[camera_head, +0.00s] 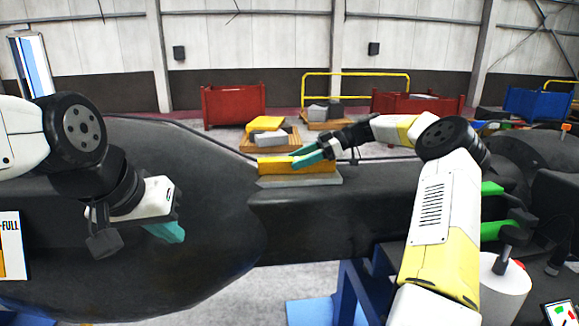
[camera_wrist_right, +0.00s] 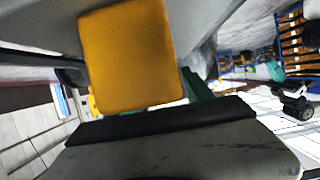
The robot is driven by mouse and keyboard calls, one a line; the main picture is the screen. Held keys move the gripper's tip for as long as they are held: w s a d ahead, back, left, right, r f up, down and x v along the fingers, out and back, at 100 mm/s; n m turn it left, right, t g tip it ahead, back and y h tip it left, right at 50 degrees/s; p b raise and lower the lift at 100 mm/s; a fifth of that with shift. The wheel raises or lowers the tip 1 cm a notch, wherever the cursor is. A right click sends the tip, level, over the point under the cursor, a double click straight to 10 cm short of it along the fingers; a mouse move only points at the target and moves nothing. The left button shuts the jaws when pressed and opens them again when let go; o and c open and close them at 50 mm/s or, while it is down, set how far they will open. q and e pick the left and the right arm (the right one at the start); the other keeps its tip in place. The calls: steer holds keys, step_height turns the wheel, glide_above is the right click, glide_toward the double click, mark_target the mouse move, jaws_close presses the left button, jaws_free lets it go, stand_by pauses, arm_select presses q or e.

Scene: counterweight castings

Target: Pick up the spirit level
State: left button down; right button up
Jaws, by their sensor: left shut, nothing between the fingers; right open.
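The spirit level (camera_head: 325,165) is a yellow bar lying on a flat grey block on top of the large dark casting. My right gripper (camera_head: 308,157) has teal fingertips and is open at the level, its fingers overlapping the bar in the head view. In the right wrist view the level (camera_wrist_right: 130,60) looms large and close, with a green finger (camera_wrist_right: 198,88) beside its right edge. The other finger is mostly hidden there, and contact cannot be told. My left gripper (camera_head: 165,228) is shut and empty, above the casting at the left, far from the level.
The dark casting (camera_head: 200,170) fills the middle, with the grey block (camera_head: 300,181) on it. Red bins (camera_head: 233,105), a pallet with yellow and grey blocks (camera_head: 268,140) and a yellow rail (camera_head: 355,75) stand behind. Green parts (camera_head: 495,230) and a white cylinder (camera_head: 503,285) are at right.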

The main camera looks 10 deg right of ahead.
steer(key=shift+a+f, duration=0.15)
steer(key=shift+a, duration=0.25)
steer(key=shift+c, duration=0.2)
jaws_close()
steer(key=shift+r, duration=0.2)
